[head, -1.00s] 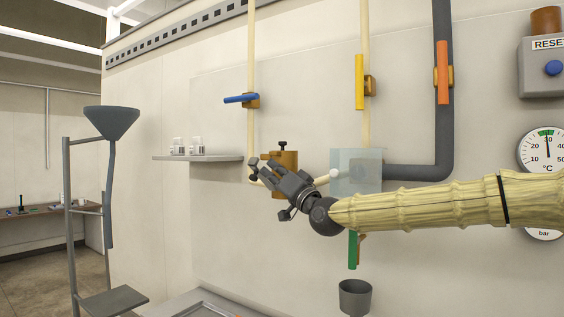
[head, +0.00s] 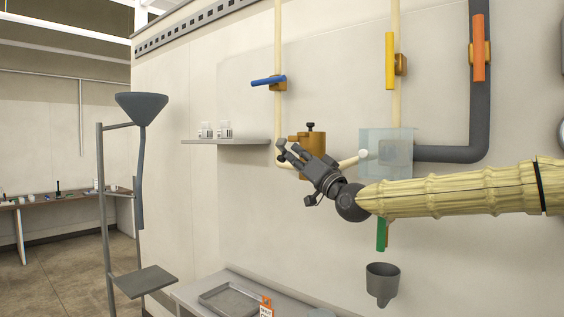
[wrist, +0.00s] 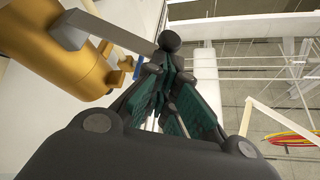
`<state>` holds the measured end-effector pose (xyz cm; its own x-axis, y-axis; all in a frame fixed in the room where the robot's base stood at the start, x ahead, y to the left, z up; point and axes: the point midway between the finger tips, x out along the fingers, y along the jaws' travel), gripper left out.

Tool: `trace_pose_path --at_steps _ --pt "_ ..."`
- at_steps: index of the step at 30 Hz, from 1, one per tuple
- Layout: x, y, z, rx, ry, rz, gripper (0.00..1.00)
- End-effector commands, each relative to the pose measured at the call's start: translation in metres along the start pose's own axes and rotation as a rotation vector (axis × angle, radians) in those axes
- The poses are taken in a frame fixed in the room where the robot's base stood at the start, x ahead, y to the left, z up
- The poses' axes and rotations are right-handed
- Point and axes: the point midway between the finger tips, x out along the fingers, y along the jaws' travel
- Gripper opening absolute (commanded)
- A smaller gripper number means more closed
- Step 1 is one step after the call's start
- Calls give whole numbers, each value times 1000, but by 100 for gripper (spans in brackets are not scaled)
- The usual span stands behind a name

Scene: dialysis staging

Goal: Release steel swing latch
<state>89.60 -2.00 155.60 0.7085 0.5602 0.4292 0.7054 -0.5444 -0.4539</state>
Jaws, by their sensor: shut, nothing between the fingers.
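A brass cylinder (head: 316,143) with a black knob on top is on the wall in the head view. It also shows large at the upper left of the wrist view (wrist: 68,62). In the wrist view a flat steel bar (wrist: 108,37), which looks like the swing latch, runs from the cylinder toward a black ball (wrist: 169,41). My gripper (head: 290,157) is in front of the cylinder's lower left side. In the wrist view my gripper's fingers (wrist: 166,75) are shut and empty, just below the ball. Whether they touch it I cannot tell.
A blue-handled valve (head: 269,81) is above the cylinder. A shelf (head: 205,141) with small white items is to the left. A clear box (head: 370,145) is right of the cylinder. A grey cup (head: 382,277) and a tray (head: 228,312) are lower down. A funnel stand (head: 104,205) is left.

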Motion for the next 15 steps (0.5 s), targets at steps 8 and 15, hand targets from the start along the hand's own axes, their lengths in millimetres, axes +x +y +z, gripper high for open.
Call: trace_pose_path --at_steps 8,15 --pt "-17 10 1 -28 9 5 0" --pt "-15 8 0 -27 8 4 0"
